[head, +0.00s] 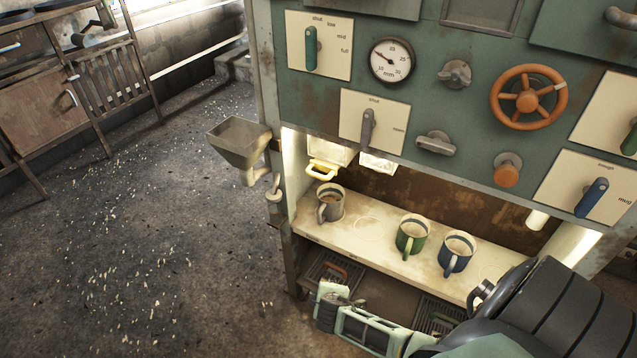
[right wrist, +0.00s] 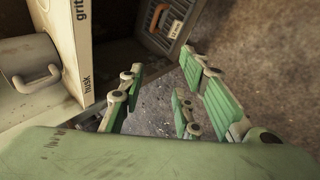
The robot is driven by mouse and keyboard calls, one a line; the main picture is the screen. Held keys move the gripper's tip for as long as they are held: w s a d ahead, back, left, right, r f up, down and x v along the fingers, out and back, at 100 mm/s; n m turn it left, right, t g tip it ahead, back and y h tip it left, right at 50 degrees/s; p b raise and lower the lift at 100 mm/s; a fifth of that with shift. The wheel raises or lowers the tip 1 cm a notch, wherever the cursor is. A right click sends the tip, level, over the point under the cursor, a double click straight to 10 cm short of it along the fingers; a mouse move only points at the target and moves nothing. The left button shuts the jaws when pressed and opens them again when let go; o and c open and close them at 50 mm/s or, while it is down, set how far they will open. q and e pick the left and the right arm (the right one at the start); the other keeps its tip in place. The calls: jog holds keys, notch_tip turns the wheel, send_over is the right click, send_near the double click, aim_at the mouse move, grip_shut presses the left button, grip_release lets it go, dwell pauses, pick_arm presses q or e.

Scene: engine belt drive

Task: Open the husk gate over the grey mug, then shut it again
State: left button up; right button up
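The grey mug (head: 330,203) stands upright at the left end of the lit shelf under the green panel. A yellow handle (head: 322,169) sticks out below the panel just above it; I cannot tell the gate's state. A mug with a handle (right wrist: 30,68) also shows in the right wrist view, behind a shelf edge marked "husk" and "grit" (right wrist: 82,45). My right gripper (head: 330,302) is below and in front of the shelf, touching nothing that I can see. In the right wrist view its fingers (right wrist: 160,70) are spread and empty. My left gripper is out of view.
A green mug (head: 411,236) and a blue mug (head: 457,251) stand further right on the shelf (head: 365,228). A lever (head: 367,126) on a shut/open plate points up. A grey hopper (head: 239,142) juts out at the left.

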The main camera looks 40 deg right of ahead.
jog(key=w+d+r+t+h+b, duration=0.1)
jog(key=w+d+r+t+h, duration=0.1)
jog(key=w+r, duration=0.45)
jog(key=w+d+r+t+h, duration=0.15)
jog(key=w+r, duration=0.25)
jog(key=r, duration=0.5)
jog(key=t+h+b, duration=0.1)
jog(key=t+h, duration=0.1)
jog(key=h, duration=0.1)
send_near(318, 177)
jog(key=r+x, duration=0.1)
jog(key=x, duration=0.6)
jog(key=f+x, duration=0.1)
jog(key=x, duration=0.3)
jog(key=shift+a+f, duration=0.1)
jog(key=shift+f, duration=0.05)
grip_shut()
jog(key=shift+a+y, duration=0.1)
jog(key=shift+y, duration=0.15)
